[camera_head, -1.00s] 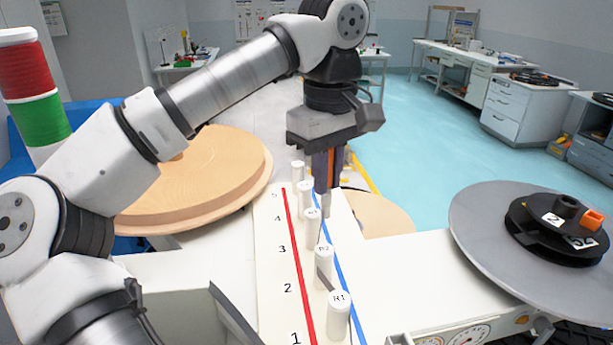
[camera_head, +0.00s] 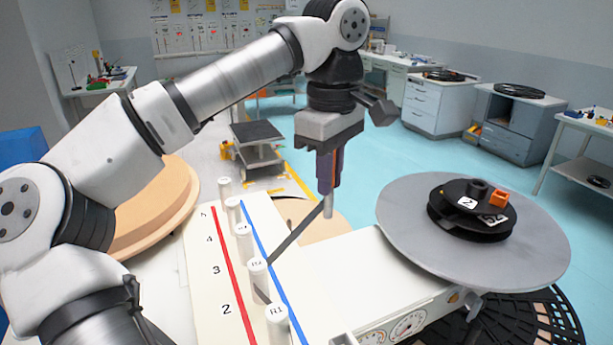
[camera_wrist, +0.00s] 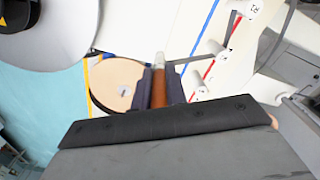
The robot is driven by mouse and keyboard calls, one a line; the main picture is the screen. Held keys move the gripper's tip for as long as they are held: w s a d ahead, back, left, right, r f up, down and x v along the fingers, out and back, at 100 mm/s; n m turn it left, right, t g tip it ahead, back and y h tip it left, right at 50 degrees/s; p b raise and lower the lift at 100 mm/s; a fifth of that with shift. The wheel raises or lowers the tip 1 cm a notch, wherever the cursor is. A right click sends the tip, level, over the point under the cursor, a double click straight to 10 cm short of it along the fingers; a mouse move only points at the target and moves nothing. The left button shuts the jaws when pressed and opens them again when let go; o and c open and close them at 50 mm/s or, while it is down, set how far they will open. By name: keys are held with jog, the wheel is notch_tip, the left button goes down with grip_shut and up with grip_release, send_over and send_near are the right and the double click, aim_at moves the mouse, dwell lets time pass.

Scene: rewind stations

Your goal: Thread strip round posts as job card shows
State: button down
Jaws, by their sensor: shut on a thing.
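My gripper (camera_head: 328,184) is shut on a brown piece with a grey tip (camera_wrist: 159,62) at the strip's end, held right of the post row. The dark strip (camera_head: 296,235) slants taut from there down-left to the post marked R2 (camera_head: 258,280). A short stretch shows between R2 and post R1 (camera_head: 278,325); its exact path round them is partly hidden. Several more white posts, including one behind R2 (camera_head: 243,242), run back along the white board (camera_head: 205,290). The board has a red line, a blue line and numbers. No job card is readable.
A black reel (camera_head: 470,212) with an orange block sits on a grey disc (camera_head: 400,215) at the right. A large wooden disc (camera_head: 150,205) lies left of the board. A cart (camera_head: 257,145) stands behind. Gauges (camera_head: 408,325) are at the front.

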jog(key=w+d+r, duration=0.1)
jog(key=w+d, duration=0.2)
jog(key=d, duration=1.4)
jog(key=w+d+r, duration=0.1)
jog(key=w+d, duration=0.3)
jog(key=d, duration=1.3)
jog(key=shift+w+d, duration=0.15)
jog(key=shift+d, duration=0.25)
jog(key=shift+f, duration=0.15)
jog(key=shift+f+b, duration=1.05)
jog(key=shift+f, duration=0.9)
jog(key=c, duration=1.3)
grip_release()
jog(key=shift+c, duration=0.2)
